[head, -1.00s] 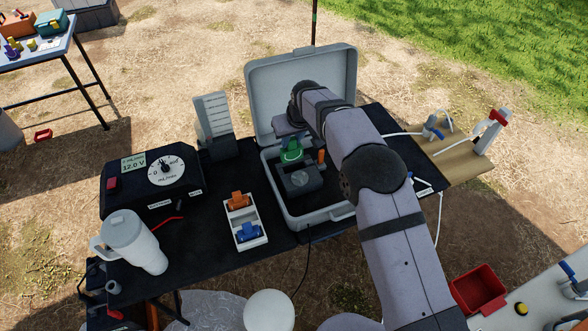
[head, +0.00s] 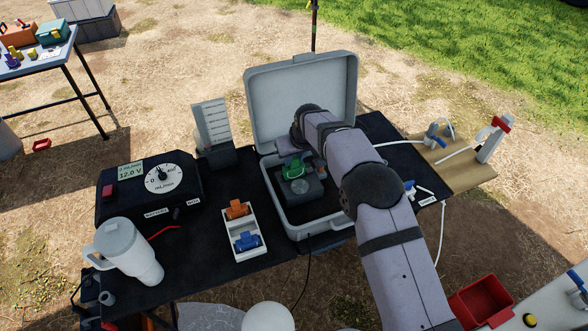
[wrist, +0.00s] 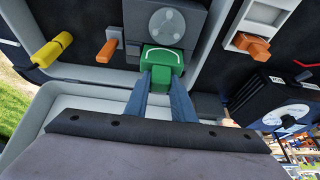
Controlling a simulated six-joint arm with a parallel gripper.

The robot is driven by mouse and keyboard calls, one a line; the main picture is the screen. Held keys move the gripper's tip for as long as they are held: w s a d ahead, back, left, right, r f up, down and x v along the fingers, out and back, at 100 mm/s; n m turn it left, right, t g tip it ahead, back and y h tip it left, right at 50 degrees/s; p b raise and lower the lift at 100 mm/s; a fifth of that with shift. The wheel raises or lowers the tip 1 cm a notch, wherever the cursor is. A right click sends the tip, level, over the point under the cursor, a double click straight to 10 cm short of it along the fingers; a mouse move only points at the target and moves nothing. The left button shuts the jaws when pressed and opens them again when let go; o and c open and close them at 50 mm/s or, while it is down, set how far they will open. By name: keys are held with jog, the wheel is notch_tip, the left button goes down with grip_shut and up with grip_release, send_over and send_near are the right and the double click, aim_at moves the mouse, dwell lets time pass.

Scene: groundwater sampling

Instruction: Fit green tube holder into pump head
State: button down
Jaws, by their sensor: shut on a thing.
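The green tube holder (head: 293,172) is at the far side of the dark grey pump head (head: 303,188), inside the open grey case. In the wrist view my gripper (wrist: 162,78) is shut on the green tube holder (wrist: 163,58), with one blue-grey finger on each side. There the holder meets the near edge of the pump head (wrist: 165,22), which has a round disc on top. I cannot tell whether the holder is fully seated. In the head view my arm hides the right part of the case.
The case lid (head: 302,95) stands open behind. A white tray (head: 252,218) with orange and blue holders lies left of the case. A black controller box (head: 150,190) and a white mug (head: 127,250) stand further left. An orange lever (wrist: 113,42) is beside the pump.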

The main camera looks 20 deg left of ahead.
aim_at(295, 164)
jog(key=shift+f+b, duration=0.95)
jog(key=shift+f, duration=1.25)
jog(key=shift+f, duration=0.25)
jog(key=c, duration=1.5)
grip_release()
jog(key=shift+r, duration=0.35)
jog(key=b+v, duration=0.3)
jog(key=v, duration=0.8)
jog(key=shift+s+d+r, duration=0.1)
jog(key=shift+d+r, duration=0.05)
jog(key=shift+r, duration=0.2)
